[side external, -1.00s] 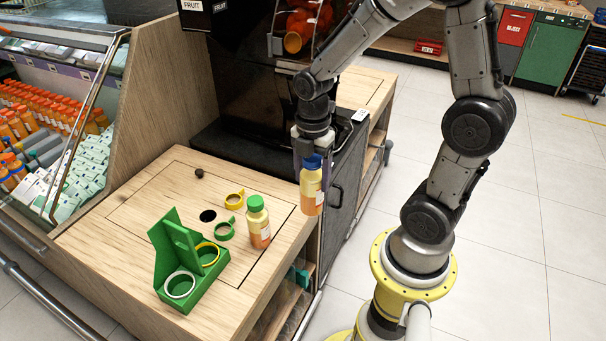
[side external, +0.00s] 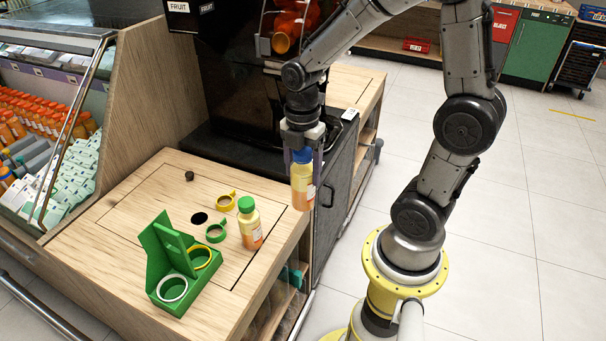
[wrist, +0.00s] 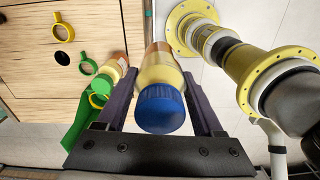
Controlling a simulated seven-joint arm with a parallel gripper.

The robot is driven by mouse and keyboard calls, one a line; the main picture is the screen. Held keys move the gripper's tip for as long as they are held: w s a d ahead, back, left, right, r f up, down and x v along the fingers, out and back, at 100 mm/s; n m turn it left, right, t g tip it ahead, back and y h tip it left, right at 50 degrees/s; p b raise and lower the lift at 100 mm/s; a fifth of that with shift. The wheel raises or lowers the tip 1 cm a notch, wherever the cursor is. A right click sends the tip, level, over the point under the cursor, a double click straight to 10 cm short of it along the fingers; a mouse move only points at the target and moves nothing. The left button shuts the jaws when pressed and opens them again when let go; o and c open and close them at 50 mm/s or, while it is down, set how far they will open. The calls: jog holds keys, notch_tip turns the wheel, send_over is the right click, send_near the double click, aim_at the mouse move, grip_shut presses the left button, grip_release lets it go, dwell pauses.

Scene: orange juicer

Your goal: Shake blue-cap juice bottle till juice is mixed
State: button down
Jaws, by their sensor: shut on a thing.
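The blue-cap juice bottle (side external: 302,186) hangs upright in my gripper (side external: 303,160), just off the right edge of the wooden counter. My gripper is shut on it near its blue cap. In the wrist view the bottle (wrist: 160,75) sits between the two fingers, cap toward the camera. Its juice looks paler yellow above and more orange toward the bottom. A green-cap bottle (side external: 250,228) stands upright on the counter, left of the held bottle and apart from it.
A green holder (side external: 180,265) with rings stands at the counter's front. A yellow ring (side external: 226,200) and a green ring (side external: 216,233) lie beside a dark hole (side external: 199,218). The black juicer stand (side external: 250,150) is behind. Open floor (side external: 480,260) lies to the right.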

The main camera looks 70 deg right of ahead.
aim_at(303, 150)
jog(key=shift+r, duration=3.4)
jog(key=shift+f, duration=1.75)
